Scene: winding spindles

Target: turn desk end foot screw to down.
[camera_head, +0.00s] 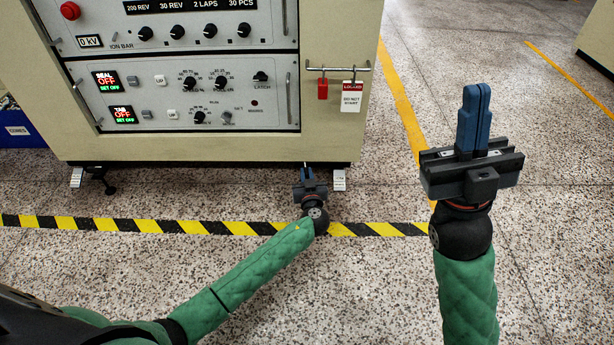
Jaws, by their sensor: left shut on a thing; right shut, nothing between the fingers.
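The cream desk cabinet (210,150) stands on the floor with its underside slightly raised. My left gripper (307,174) is low at the front bottom edge of the cabinet, near its right end, with blue fingers pointing up and away. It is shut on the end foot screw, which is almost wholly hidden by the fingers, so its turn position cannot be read. Another black foot (107,182) shows under the cabinet's left part. My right gripper (476,118) is raised at the right, fingers upright, shut and empty, well apart from the cabinet.
White tags or blocks (339,180) and (77,177) stand at the cabinet's bottom edge, the first close right of my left gripper. A rail holds a red padlock (322,88) and a lockout tag (351,97). Yellow-black floor tape (170,226) crosses in front. Floor at right is clear.

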